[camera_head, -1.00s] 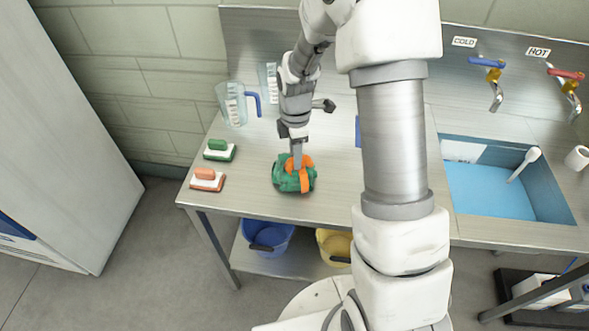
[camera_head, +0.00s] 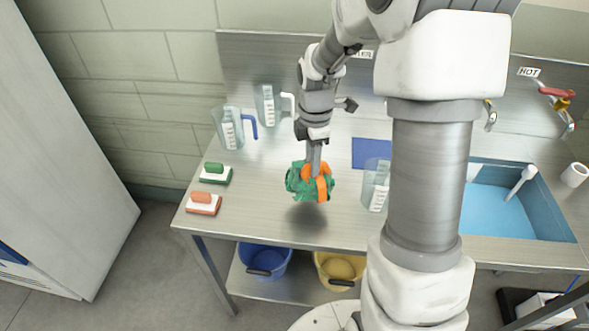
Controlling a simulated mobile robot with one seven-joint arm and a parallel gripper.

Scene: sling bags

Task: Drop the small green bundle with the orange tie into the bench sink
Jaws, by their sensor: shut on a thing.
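The small green bundle with the orange tie (camera_head: 298,184) hangs from my gripper (camera_head: 316,165), which points down and is shut on it at the top. The bundle is above the bench top, and a shadow lies on the metal below it. The bench sink (camera_head: 497,210) is a blue-lined basin at the right end of the bench, well to the right of my gripper. My arm covers the sink's left part. A white handled utensil (camera_head: 521,181) leans in the sink.
Two clear jugs (camera_head: 229,132) (camera_head: 268,104) stand at the bench's back left, and another (camera_head: 377,188) stands between bundle and sink. Taps (camera_head: 556,100) rise behind the sink. A blue mat (camera_head: 371,153) lies behind.

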